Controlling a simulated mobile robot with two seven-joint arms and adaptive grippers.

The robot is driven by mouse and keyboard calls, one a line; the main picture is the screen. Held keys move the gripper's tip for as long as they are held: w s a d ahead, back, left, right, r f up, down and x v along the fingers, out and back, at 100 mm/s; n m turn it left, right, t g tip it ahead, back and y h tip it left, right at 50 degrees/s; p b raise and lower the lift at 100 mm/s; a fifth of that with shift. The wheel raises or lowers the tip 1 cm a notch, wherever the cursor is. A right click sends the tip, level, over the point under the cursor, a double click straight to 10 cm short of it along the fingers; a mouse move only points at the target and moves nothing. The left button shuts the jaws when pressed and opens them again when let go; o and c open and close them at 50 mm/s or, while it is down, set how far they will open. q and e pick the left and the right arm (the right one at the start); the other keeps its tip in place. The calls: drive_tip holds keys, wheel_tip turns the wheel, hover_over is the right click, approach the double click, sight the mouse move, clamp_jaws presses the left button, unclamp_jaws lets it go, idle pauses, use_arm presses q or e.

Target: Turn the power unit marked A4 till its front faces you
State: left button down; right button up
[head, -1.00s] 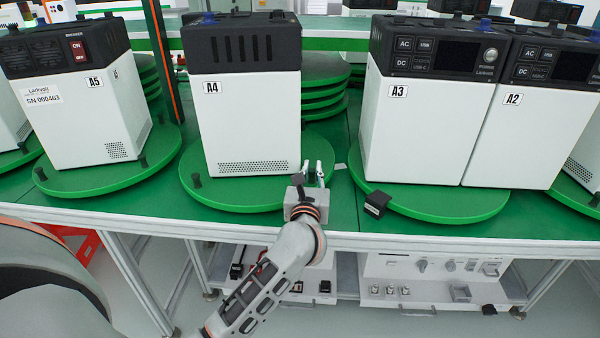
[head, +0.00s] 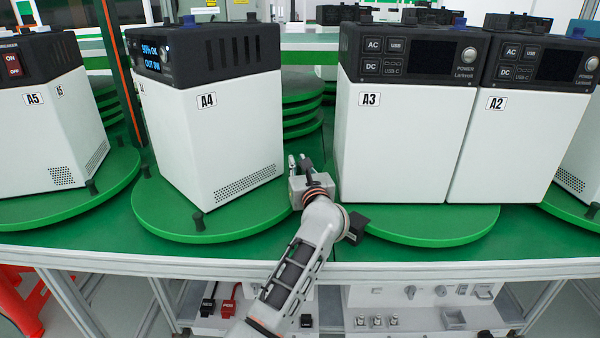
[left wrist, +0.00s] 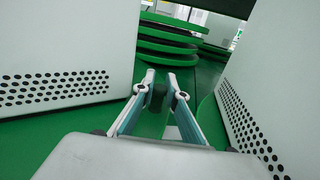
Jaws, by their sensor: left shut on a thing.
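The white power unit A4 (head: 225,135) with a black top stands upright on a round green turntable (head: 160,215). Its A4 side is turned partly right, and its front with a lit blue display (head: 157,52) shows narrowly at the left. In the left wrist view a vented white wall at the left (left wrist: 60,75) looks like A4. My left gripper (head: 299,162) is at the turntable's right edge, beside A4. In the left wrist view its fingers (left wrist: 159,90) are shut on a dark peg (left wrist: 158,98) of the turntable. A second peg (head: 198,223) stands at the front rim. My right gripper is out of view.
Unit A3 (head: 395,150) and unit A2 (head: 515,145) stand close at the right, with a small black block (head: 355,222) near A3's turntable. Unit A5 (head: 45,130) is at the left. Stacked green discs (head: 303,105) are behind A4.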

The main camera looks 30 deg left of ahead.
use_arm(q)
drive_tip(key=shift+w+a+f+n+g+y+b, duration=0.15)
drive_tip(key=shift+w+a+n+g+y+b, duration=0.2)
drive_tip(key=shift+w+y, duration=0.2)
drive_tip(key=shift+w, duration=0.1)
drive_tip(key=c, duration=2.3)
unclamp_jaws()
drive_tip(key=shift+d, duration=0.1)
drive_tip(key=v, duration=0.7)
drive_tip(key=shift+s+d+r, duration=0.15)
drive_tip(key=shift+s+r, duration=0.05)
